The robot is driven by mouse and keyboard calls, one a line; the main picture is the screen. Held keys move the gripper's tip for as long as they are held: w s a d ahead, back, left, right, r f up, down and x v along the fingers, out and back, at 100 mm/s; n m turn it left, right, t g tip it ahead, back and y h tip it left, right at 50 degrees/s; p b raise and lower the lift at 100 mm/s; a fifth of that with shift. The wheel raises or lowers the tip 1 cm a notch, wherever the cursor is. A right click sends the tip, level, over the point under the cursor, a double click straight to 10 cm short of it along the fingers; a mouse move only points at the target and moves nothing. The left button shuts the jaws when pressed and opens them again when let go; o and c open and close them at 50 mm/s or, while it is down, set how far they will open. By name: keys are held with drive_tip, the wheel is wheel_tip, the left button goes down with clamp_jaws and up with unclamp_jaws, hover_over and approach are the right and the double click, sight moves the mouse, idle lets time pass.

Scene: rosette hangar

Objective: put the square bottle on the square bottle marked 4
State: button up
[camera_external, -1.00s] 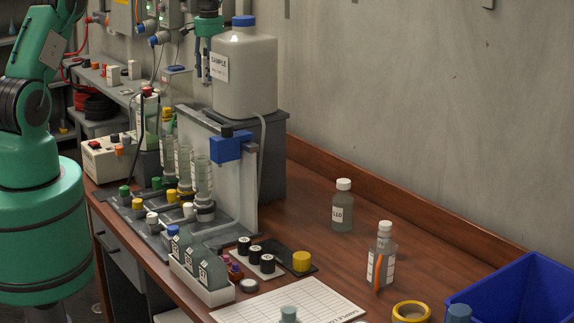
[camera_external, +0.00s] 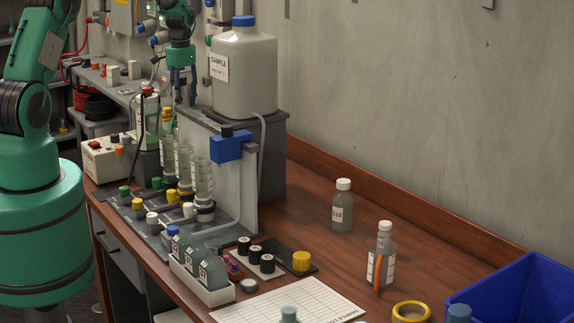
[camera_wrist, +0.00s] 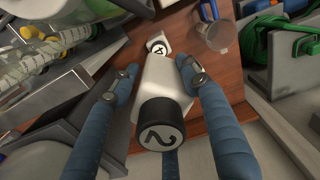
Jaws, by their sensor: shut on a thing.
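In the wrist view my gripper (camera_wrist: 155,72) has its two blue fingers on either side of a white square bottle (camera_wrist: 163,85) with a black cap marked 2. Beyond it, on the brown bench, is a smaller-looking white bottle (camera_wrist: 157,38) whose top mark looks like a 4; the held bottle partly covers it. I cannot tell the gap between the two. In the external view my gripper (camera_external: 180,88) points down behind the tube rack, left of the big sample jug. The held bottle and the marked bottle cannot be made out there.
A clear cup (camera_wrist: 216,32) stands right of the marked bottle. Green coiled cable (camera_wrist: 290,45) lies at right. The tube rack (camera_external: 205,180) and sample jug (camera_external: 245,75) stand close to my gripper. Bare bench (camera_external: 300,200) lies to the right, with a blue bin (camera_external: 515,295) beyond.

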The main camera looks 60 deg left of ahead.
drive_tip(key=shift+f, duration=2.95)
drive_tip(key=shift+f+p, duration=0.45)
drive_tip(key=shift+f, duration=1.45)
drive_tip(key=shift+f, duration=0.1)
drive_tip(key=o, duration=1.3)
wheel_tip(320, 180, up, 12)
drive_tip(key=shift+r+b, duration=0.1)
drive_tip(key=shift+b, duration=0.5)
drive_tip(key=shift+d+r, duration=0.1)
drive_tip(key=shift+r, duration=0.05)
